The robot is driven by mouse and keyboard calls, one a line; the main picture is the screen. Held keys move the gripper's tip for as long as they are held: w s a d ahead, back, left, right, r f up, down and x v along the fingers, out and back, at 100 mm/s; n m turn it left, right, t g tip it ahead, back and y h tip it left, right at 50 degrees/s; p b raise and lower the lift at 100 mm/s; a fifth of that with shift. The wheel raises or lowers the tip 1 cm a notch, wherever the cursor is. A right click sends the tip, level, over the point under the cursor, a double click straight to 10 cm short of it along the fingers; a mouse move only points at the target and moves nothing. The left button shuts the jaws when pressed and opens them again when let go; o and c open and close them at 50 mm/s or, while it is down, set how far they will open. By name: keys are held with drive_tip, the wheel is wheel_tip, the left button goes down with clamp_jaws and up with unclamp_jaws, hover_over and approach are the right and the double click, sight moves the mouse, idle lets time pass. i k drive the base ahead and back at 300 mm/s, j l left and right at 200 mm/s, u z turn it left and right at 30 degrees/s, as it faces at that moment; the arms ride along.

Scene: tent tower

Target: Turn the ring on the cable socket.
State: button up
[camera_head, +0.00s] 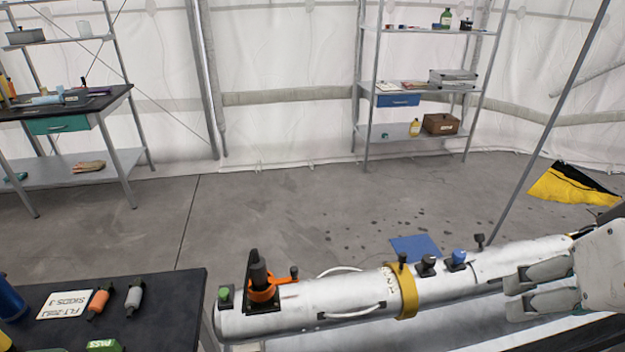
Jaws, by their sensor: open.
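A long silver cylinder (345,303) lies across the lower middle of the view. On its left part stands a dark upright cable socket (258,272) on a black base. My gripper (508,297) is at the far right, over the cylinder's right end. Its fingers point left and are apart, with nothing seen between them. It is well away from the ring.
A dark table (160,315) with small items stands at lower left. Shelves (420,88) stand behind; open floor lies between.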

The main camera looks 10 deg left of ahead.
sight(267, 294)
drive_tip(key=l+u, duration=0.1)
drive_tip(key=u, duration=0.75)
drive_tip(key=j+u, duration=0.2)
drive_tip(key=i+l+u, duration=0.15)
drive_tip(key=l, duration=0.25)
drive_tip(key=l+u, duration=0.1)
drive_tip(key=l, duration=0.25)
drive_tip(key=i, duration=0.05)
